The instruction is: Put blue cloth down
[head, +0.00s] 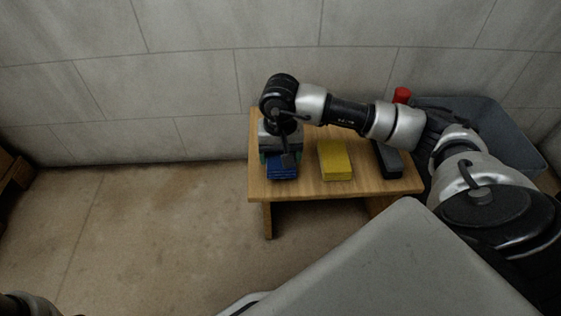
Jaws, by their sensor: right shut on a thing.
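The blue cloth (283,173) is a folded dark blue block at the left end of a small wooden table (313,189). My right gripper (279,156) points down over it and is shut on it. The gripper hides the back part of the cloth. I cannot tell whether the cloth's underside touches the tabletop. My left gripper is out of the picture; only a bit of my left arm shows at the bottom left corner.
A yellow block (335,161) lies mid-table, with a dark grey block (387,160) to its right. A red object (402,95) shows behind my right arm. A grey bin (513,128) stands at the right. A tiled wall (190,90) runs behind.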

